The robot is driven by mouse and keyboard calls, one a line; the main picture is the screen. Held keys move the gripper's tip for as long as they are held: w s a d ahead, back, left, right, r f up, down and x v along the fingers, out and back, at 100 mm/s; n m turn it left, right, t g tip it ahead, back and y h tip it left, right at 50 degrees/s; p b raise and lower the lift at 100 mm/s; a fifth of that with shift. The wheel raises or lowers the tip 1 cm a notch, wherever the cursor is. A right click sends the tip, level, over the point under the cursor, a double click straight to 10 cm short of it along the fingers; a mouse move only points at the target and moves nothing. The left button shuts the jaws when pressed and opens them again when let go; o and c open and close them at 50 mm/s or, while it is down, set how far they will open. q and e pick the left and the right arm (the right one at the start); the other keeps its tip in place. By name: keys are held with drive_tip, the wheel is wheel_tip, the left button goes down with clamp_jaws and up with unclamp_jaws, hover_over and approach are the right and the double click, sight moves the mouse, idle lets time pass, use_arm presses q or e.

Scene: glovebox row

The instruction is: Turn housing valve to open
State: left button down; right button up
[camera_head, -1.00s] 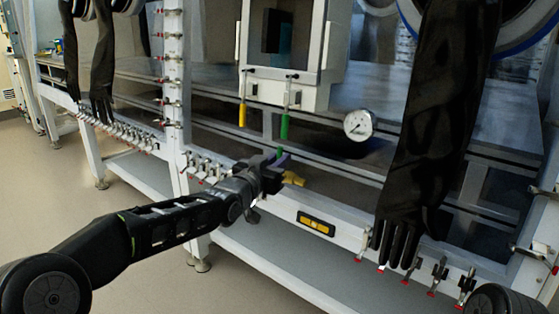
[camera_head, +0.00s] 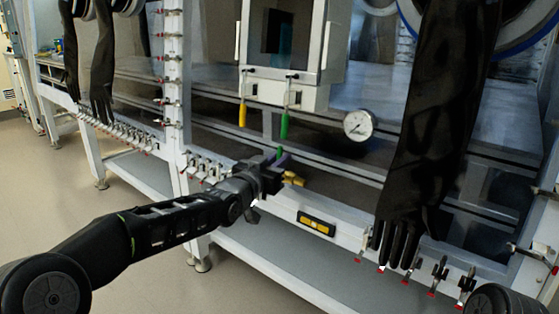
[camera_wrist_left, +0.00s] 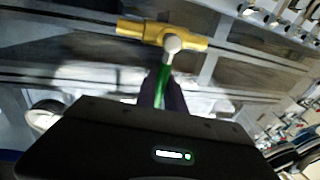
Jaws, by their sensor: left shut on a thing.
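The housing valve has a yellow brass body (camera_head: 293,178) on the front rail of the glovebox, just right of my left gripper (camera_head: 277,164). In the left wrist view, its body (camera_wrist_left: 150,32) lies crosswise at the top with a round pale knob at its middle. A green handle (camera_wrist_left: 163,80) runs from the knob down between the dark fingers of my left gripper (camera_wrist_left: 162,96), which are shut on it. In the head view a green tip (camera_head: 280,152) shows above the fingers; the rest of the handle is hidden. My right gripper is not in view.
A yellow spirit level (camera_head: 316,223) is on the rail right of the valve. A pressure gauge (camera_head: 359,125) and a long black glove (camera_head: 425,130) are further right. Yellow (camera_head: 242,114) and green (camera_head: 284,125) handles hang under the white box above.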

use_arm(q)
drive_tip(key=shift+w+a+n, duration=0.1)
drive_tip(key=shift+a+n, duration=0.05)
drive_tip(key=shift+n, duration=0.15)
idle(0.4)
drive_tip(key=shift+w+a+n+p, duration=0.1)
drive_tip(key=shift+a+n+p, duration=0.05)
drive_tip(key=shift+n+p, duration=0.4)
drive_tip(key=shift+w+a+f+n+g+y+p, duration=0.1)
drive_tip(key=shift+w+a+n+g+y+p, duration=0.15)
drive_tip(key=shift+n, duration=0.3)
drive_tip(key=shift+w+a+n+g+y+p, duration=0.1)
drive_tip(key=shift+a+n+y+p, duration=0.1)
drive_tip(key=shift+n+p, duration=0.25)
drive_tip(key=shift+w+a+f+n+g+p, duration=0.25)
drive_tip(key=shift+a+n, duration=0.1)
drive_tip(key=shift+n, duration=0.55)
drive_tip(key=shift+w+a+f+n+g+p, duration=0.1)
drive_tip(key=shift+a+f+n+p, duration=0.15)
drive_tip(key=shift+n, duration=0.6)
drive_tip(key=c, duration=1.4)
unclamp_jaws()
drive_tip(key=shift+c, duration=0.2)
drive_tip(key=shift+s+a+r, duration=0.1)
